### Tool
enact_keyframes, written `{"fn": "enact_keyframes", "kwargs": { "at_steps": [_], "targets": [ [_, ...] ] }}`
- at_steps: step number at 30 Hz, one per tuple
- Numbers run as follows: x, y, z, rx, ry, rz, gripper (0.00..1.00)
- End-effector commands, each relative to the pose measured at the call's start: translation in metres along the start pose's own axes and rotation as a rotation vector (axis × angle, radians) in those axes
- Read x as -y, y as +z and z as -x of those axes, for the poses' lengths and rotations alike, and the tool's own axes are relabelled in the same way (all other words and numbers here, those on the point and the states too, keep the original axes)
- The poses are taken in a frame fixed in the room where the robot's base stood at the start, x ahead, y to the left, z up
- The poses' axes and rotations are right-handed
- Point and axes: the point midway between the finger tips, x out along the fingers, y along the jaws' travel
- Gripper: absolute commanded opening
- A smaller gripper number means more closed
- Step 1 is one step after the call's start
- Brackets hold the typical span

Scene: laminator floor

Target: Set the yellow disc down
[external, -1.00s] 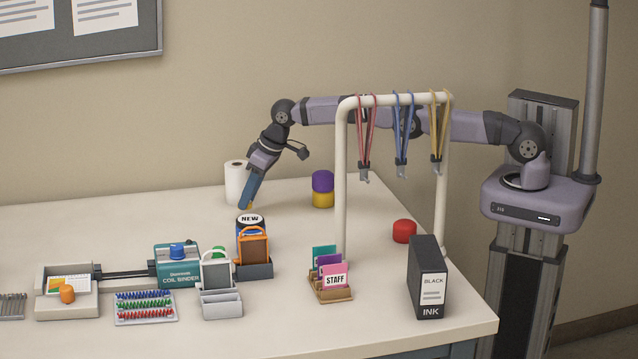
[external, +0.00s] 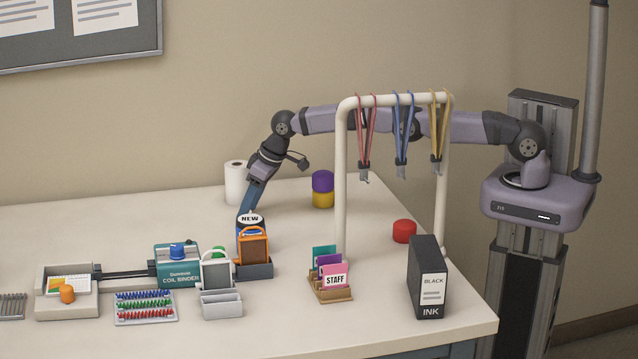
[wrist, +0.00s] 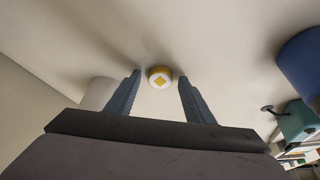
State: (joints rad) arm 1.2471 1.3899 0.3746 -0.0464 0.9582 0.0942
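A yellow disc (wrist: 160,84) with a white top and a yellow diamond mark shows between my fingertips in the wrist view, apparently on the pale table. My gripper (wrist: 159,76) is open around it, with a gap between the disc and each finger. In the external view my gripper (external: 252,203) points steeply down at the table's back. Its fingertips and this disc are hidden there behind the dark blue item marked NEW (external: 250,219). Another yellow piece (external: 322,200) stands under a purple piece (external: 322,181) to the right of my gripper.
A white roll (external: 236,183) stands close behind and left of my gripper. An orange-framed item (external: 253,247) stands in front. The white rack (external: 342,190) with hanging lanyards, a red piece (external: 404,231) and a black ink box (external: 427,278) are to the right. The back left table is clear.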

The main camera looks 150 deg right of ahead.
Motion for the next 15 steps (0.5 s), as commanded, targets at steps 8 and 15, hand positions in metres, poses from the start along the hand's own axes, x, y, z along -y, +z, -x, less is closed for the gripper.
{"fn": "enact_keyframes", "kwargs": {
  "at_steps": [8, 15],
  "targets": [
    [0.000, -0.002, 0.005, 0.000, 0.000, 0.000, 0.48],
    [0.000, -0.003, 0.019, -0.001, 0.000, 0.000, 0.48]
  ]
}}
